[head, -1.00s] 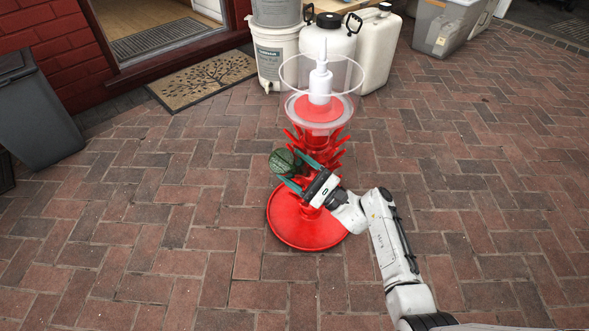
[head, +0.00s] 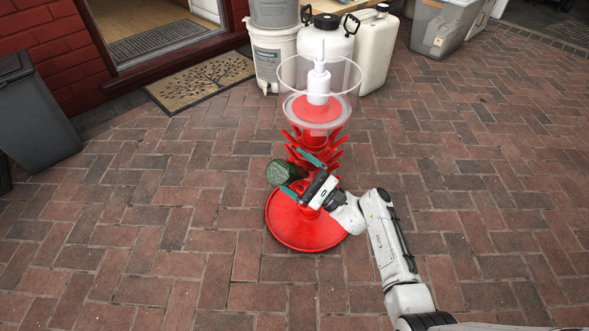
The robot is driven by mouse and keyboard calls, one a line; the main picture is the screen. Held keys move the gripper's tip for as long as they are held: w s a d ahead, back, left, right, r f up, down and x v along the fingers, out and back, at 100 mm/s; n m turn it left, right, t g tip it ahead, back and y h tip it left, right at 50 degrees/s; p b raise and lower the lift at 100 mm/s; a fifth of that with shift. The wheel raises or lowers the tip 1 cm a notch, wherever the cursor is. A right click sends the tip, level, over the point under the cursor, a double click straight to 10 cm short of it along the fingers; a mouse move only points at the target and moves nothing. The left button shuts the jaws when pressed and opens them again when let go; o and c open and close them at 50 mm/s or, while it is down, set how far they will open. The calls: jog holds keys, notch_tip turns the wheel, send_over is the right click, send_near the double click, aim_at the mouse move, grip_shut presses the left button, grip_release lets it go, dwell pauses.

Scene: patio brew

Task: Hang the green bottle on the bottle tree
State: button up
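The dark green bottle (head: 283,173) is at the left side of the red bottle tree (head: 305,226), about mid-height. It lies tilted, its rounded base toward the left and its other end toward the tree. Its neck is hidden, so I cannot tell whether it sits on a peg. My gripper (head: 300,176) is in front of the tree, with its teal fingers spread, one above the bottle and one below it. The fingers look open and apart from the bottle, though the lower one overlaps it in the picture.
A clear bowl with a white pump (head: 318,86) tops the tree. White containers (head: 327,45) stand behind it. A doormat (head: 202,80) lies at the back left and a dark bin (head: 35,118) stands at the left. The brick paving around the tree is clear.

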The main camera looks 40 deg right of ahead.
jog(key=shift+d+r, duration=0.1)
jog(key=shift+d, duration=0.05)
jog(key=p+v, duration=0.1)
jog(key=v, duration=1)
jog(key=shift+p, duration=0.35)
jog(key=shift+a, duration=0.2)
